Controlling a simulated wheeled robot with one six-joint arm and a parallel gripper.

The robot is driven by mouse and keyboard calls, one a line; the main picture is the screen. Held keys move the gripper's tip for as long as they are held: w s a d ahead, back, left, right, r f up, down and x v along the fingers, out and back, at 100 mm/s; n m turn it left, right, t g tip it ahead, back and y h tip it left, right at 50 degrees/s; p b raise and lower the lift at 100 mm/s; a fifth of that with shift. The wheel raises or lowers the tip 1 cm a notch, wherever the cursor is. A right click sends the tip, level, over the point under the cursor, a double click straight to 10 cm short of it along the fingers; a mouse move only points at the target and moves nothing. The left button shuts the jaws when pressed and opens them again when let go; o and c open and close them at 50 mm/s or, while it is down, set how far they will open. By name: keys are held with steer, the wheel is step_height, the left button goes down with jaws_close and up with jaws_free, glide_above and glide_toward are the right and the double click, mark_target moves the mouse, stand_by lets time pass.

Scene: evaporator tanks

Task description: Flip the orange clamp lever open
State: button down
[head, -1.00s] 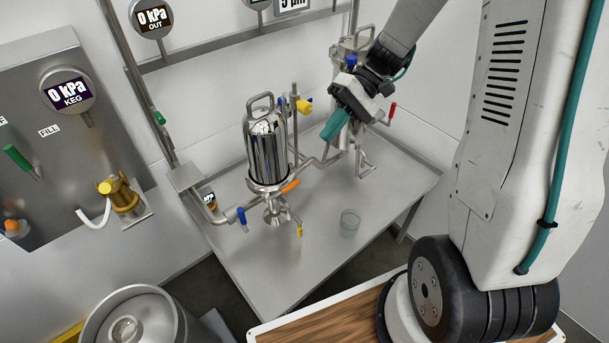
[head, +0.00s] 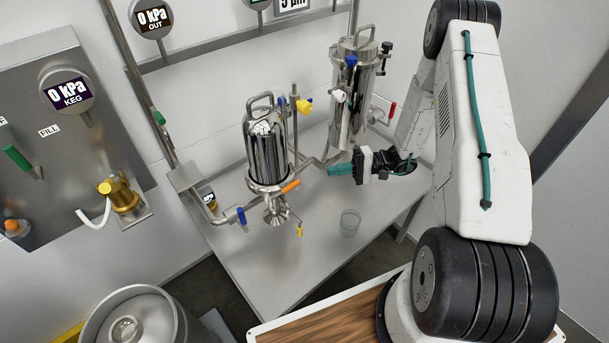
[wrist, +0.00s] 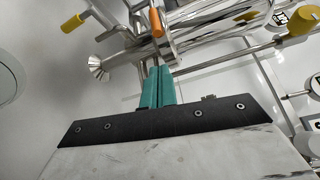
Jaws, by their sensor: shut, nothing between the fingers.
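The orange clamp lever (head: 291,186) sticks out to the right from the clamp at the base of the front steel filter housing (head: 268,150). My gripper (head: 330,170) is to the right of the lever and apart from it, its teal fingers pointing left toward the housing. The fingers are shut with nothing between them. In the wrist view the orange lever (wrist: 156,22) shows at the top, just beyond the shut teal fingertips (wrist: 160,70). I cannot tell the remaining distance in depth from that view.
A second steel housing (head: 350,110) stands behind my gripper. A blue-handled valve (head: 241,215) is left of the clamp, and a small yellow handle (head: 299,232) hangs below it.

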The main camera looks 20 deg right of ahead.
steer(key=shift+a, duration=0.1)
steer(key=x, duration=0.9)
steer(key=shift+a, duration=0.4)
steer(key=shift+s+d+m+t, duration=0.15)
steer(key=shift+s+m+t, duration=0.25)
steer(key=shift+t, duration=0.2)
